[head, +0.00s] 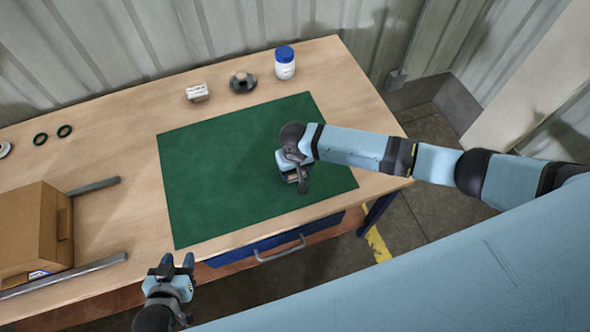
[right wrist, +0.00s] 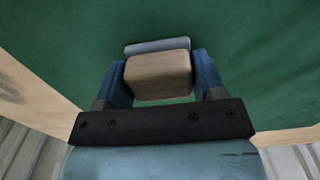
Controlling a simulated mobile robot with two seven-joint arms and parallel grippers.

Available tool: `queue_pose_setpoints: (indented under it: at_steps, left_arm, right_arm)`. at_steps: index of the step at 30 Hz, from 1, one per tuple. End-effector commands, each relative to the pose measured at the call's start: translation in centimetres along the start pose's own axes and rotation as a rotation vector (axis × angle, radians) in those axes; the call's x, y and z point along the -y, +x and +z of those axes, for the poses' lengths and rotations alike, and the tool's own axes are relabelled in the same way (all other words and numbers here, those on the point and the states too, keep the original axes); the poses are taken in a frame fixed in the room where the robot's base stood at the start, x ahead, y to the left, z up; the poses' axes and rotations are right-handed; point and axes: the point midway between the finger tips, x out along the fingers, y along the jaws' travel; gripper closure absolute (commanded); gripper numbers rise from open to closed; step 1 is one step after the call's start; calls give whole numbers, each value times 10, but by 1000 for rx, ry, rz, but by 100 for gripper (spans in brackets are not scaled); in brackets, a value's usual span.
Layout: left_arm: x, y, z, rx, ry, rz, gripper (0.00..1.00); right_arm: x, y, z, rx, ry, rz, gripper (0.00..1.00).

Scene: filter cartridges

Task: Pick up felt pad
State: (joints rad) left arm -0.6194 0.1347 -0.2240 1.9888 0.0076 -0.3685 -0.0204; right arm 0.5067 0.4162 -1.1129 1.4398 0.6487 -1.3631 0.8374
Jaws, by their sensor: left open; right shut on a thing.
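The felt pad looks like a tan wooden block (right wrist: 160,76) with a grey layer (right wrist: 157,46) showing along its far edge in the right wrist view. My right gripper (right wrist: 160,85) is shut on the block, with one blue finger on each side. In the head view my right gripper (head: 294,178) is over the right part of the green mat (head: 205,165) and hides most of the pad. I cannot tell whether the pad touches the mat. My left gripper (head: 176,262) is open and empty, off the table's front edge.
Most of the mat is clear.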

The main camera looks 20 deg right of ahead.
Motion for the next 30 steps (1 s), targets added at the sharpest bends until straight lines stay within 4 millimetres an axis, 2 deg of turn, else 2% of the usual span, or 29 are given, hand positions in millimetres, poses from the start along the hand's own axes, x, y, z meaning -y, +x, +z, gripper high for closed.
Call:
queue_pose_setpoints:
  at_steps: [8, 14, 17, 27, 30]
  left_arm:
    - [0, 0, 0, 1, 0, 1, 57]
    - [-1, 0, 1, 1, -1, 1, 57]
    - [-1, 1, 2, 1, -1, 2, 57]
    - [-2, 4, 6, 2, -1, 4, 57]
    - [-2, 4, 6, 2, -2, 5, 57]
  right_arm:
    - [0, -3, 0, -1, 0, 0, 60]
    - [0, -22, -1, -2, 0, -2, 60]
    - [0, -44, -1, -4, 0, -2, 60]
    - [0, -144, -1, -4, -1, -2, 60]
    - [0, -166, -1, -3, 0, -1, 60]
